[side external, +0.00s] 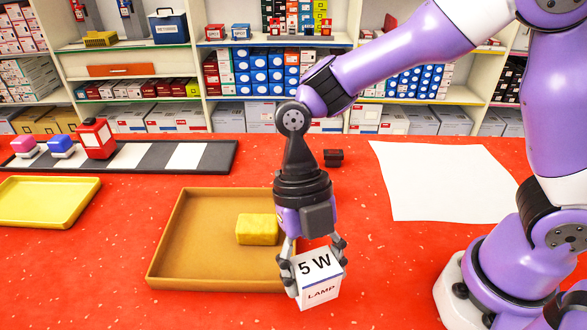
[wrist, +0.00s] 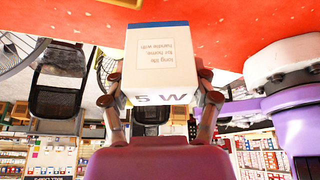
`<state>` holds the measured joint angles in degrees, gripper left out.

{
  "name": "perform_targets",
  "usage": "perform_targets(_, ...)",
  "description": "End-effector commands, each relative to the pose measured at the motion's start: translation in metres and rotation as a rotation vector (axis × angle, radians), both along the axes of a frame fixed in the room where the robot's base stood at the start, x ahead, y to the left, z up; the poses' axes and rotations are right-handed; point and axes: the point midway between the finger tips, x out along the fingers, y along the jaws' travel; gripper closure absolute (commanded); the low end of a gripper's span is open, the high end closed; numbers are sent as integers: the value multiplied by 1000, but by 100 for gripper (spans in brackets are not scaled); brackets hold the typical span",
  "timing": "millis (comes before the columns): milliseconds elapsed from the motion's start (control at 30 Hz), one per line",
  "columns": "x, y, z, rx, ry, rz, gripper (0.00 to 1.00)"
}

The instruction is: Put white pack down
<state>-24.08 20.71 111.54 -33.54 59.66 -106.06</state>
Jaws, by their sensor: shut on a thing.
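The white pack (side external: 318,281) is a small box marked "5 W" and "LAMP", with a blue edge. My gripper (side external: 312,262) is shut on it, with fingers on both sides of the box. The pack is tilted in the side view and sits just in front of the brown tray's right front corner. I cannot tell whether its lower edge touches the red table. In the wrist view the pack (wrist: 158,62) is between the two fingers, and a printed text panel shows on its face.
A brown tray (side external: 168,255) holds a yellow block (side external: 257,229). A yellow tray (side external: 45,205) lies at the left. A dark strip (side external: 216,157) with white patches carries several small items. A white sheet (side external: 440,180) and small dark object (side external: 333,157) lie behind. Red table (side external: 90,290) is clear at front left.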

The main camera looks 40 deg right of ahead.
Motion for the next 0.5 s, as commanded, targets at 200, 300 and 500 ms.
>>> perform_targets(200, -1, 0, -33, -1, 6, -1, 74)
perform_targets(300, -1, 0, -38, -1, 3, 0, 74)
perform_targets(500, 0, 0, -38, -1, 1, -1, 74)
